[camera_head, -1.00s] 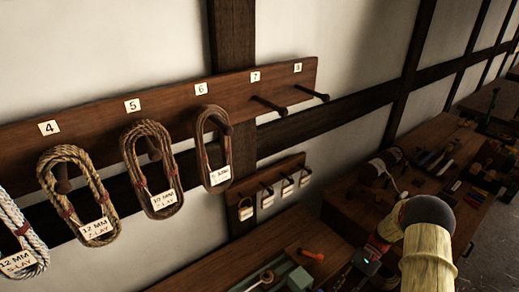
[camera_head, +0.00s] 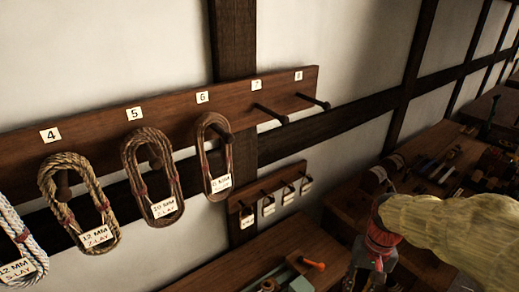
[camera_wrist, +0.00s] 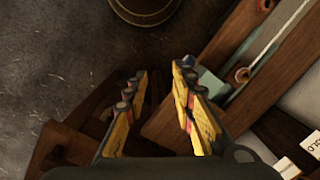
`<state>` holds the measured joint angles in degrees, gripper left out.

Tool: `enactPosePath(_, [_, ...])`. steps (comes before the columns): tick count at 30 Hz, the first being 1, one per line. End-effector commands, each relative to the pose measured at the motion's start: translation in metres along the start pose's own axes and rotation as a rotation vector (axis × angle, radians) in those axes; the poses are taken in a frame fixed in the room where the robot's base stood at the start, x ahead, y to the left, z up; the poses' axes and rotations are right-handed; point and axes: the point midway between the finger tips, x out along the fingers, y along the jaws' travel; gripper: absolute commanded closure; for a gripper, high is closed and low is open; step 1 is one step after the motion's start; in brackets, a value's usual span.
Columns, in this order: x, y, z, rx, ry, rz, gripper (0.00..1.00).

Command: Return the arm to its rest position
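My arm, in a pale yellow sleeve, reaches in from the right edge of the head view. My gripper (camera_head: 368,280) hangs below its red wrist, near the bench at the lower right, its tips partly cut off. In the wrist view my gripper (camera_wrist: 160,80) shows two yellow-and-black fingers set apart, with nothing between them. It is open and empty.
A peg rail (camera_head: 180,118) on the wall carries several rope coils; the pegs under 7 and 8 are bare. A small tag rack (camera_head: 272,190) hangs below. A bench (camera_head: 240,262) holds an orange-handled tool (camera_head: 312,264). A round container (camera_wrist: 145,8) stands on the floor.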

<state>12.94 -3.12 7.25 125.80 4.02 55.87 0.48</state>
Motion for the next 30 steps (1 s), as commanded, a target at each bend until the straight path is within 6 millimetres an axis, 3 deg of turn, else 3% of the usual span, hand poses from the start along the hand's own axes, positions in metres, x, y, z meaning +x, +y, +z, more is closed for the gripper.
enactPosePath(3, [-0.024,-0.006,0.021,-0.056,0.103,0.018,0.74])
enactPosePath(16, [-0.087,-0.027,0.099,-0.215,0.424,0.031,0.74])
enactPosePath(22, [-0.121,-0.039,0.114,-0.262,0.553,0.008,0.74])
enactPosePath(30, [-0.129,-0.046,0.119,-0.290,0.584,-0.002,0.74])
